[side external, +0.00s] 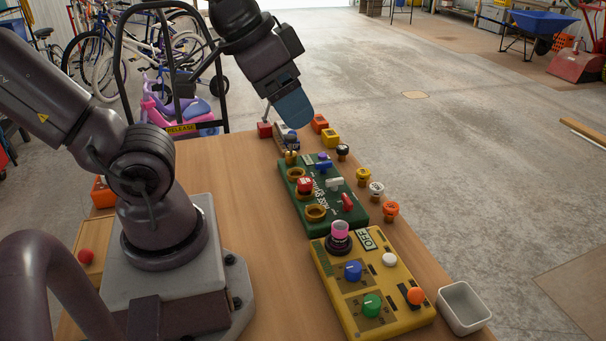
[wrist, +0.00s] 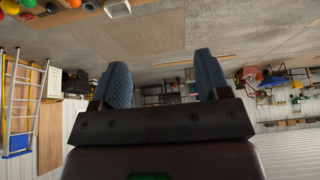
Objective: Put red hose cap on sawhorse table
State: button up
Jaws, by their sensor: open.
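A red hose cap (side external: 305,184) sits on the green board (side external: 350,213), in line with several brass rings. The board lies on the wooden sawhorse table (side external: 237,185). My gripper (side external: 293,109) is above the far end of the table, beyond the board and well away from the red cap. In the wrist view my gripper (wrist: 162,78) shows its two blue fingers wide apart with nothing between them. The red cap cannot be made out in the wrist view.
A yellow panel (side external: 400,318) with knobs stands nearer the camera, beside a white bin (side external: 464,308). Several small caps, including a yellow one (side external: 363,175), line the table's right side. Bare tabletop lies between my base and the boards.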

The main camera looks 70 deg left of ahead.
jog(key=n+g+y, duration=0.3)
jog(key=n+y, duration=0.1)
jog(key=n, duration=0.7)
send_near(305, 181)
jog(key=shift+w+x, duration=0.15)
jog(key=shift+x, duration=1)
jog(key=shift+w+x, duration=0.15)
jog(key=shift+x, duration=0.95)
jog(key=shift+s+x, duration=0.15)
jog(key=shift+x, duration=1.15)
jog(key=shift+s+x, duration=0.1)
jog(key=shift+x, duration=1.2)
